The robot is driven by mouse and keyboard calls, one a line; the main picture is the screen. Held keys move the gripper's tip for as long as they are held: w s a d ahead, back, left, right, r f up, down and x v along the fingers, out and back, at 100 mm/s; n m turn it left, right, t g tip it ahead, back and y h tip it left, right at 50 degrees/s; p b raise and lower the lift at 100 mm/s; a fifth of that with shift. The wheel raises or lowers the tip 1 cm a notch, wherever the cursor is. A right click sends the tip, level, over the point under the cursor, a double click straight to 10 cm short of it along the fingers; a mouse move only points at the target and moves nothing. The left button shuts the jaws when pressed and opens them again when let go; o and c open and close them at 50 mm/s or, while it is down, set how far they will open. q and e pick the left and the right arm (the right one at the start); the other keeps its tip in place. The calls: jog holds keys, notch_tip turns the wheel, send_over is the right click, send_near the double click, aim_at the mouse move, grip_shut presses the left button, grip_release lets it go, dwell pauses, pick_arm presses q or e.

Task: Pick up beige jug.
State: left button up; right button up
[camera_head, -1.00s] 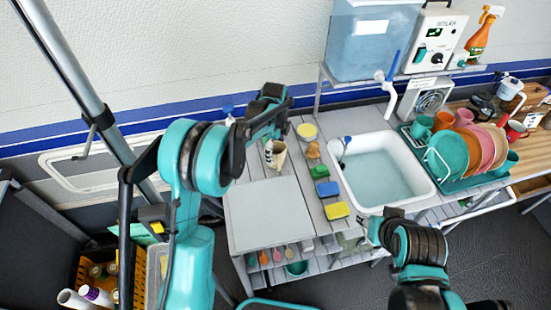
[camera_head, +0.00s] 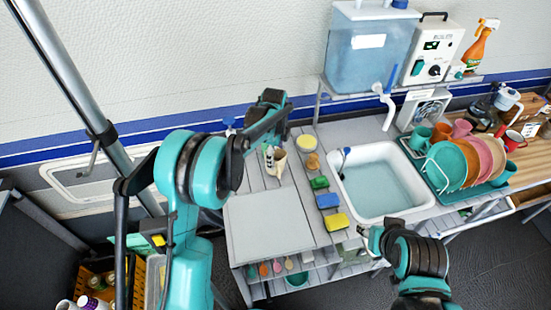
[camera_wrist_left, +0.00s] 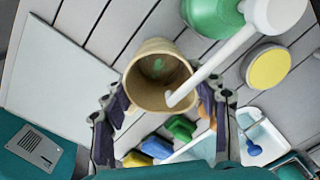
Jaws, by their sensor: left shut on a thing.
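The beige jug (camera_head: 279,165) is on or just above the slatted counter, left of the sink; I cannot tell whether its base touches the counter. In the left wrist view the jug (camera_wrist_left: 157,78) shows its open mouth and dark inside. My left gripper (camera_head: 272,154) is shut on the jug, with one finger on either side of its body; its fingers also show in the left wrist view (camera_wrist_left: 162,112). A green bottle (camera_wrist_left: 212,18) with a white pump is close by, and its spout crosses over the jug's mouth in that view. My right gripper (camera_head: 371,238) hangs near the counter's front edge, its jaws unclear.
A pale yellow round pot (camera_head: 306,142), a tan item (camera_head: 312,161) and several sponges (camera_head: 327,200) stand between jug and sink (camera_head: 382,183). A flat grey board (camera_head: 268,228) leaves clear room in front. A dish rack (camera_head: 472,192) with plates is right.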

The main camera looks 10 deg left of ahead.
pick_arm(q)
jog(key=shift+r, duration=0.6)
jog(key=s+d+p, duration=0.1)
jog(key=s+d, duration=0.2)
jog(key=s, duration=0.5)
jog(key=s+d+p, duration=0.1)
jog(key=s+d, duration=0.3)
jog(key=s, duration=0.4)
jog(key=shift+s+p, duration=0.25)
jog(key=shift+p, duration=0.05)
jog(key=shift+f, duration=0.1)
jog(key=shift+a, duration=0.1)
